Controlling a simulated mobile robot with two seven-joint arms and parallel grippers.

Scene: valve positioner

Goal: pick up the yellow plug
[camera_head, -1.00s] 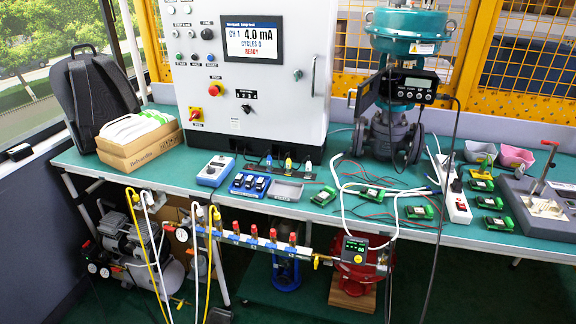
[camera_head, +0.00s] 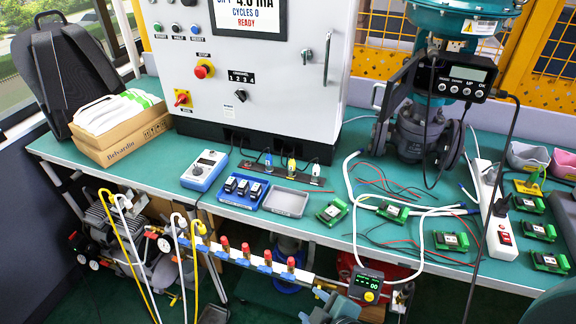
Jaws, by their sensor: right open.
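The yellow plug (camera_head: 291,166) stands in a row of small plugs on a dark strip at the foot of the white control cabinet, between a blue plug (camera_head: 268,159) and a dark-and-white plug (camera_head: 315,172). A cable runs from it toward the cabinet. My right gripper (camera_head: 336,307) shows partly at the bottom edge, low in front of the table and well apart from the plug. It is open, and I see nothing held in it. My left gripper is not in view.
A grey tray (camera_head: 284,201), a blue tray (camera_head: 243,205) of small modules and a blue meter (camera_head: 204,170) stand in front of the plugs. Green circuit boards (camera_head: 333,212), white tubing and red wires lie to the right. A valve (camera_head: 411,140) stands behind them.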

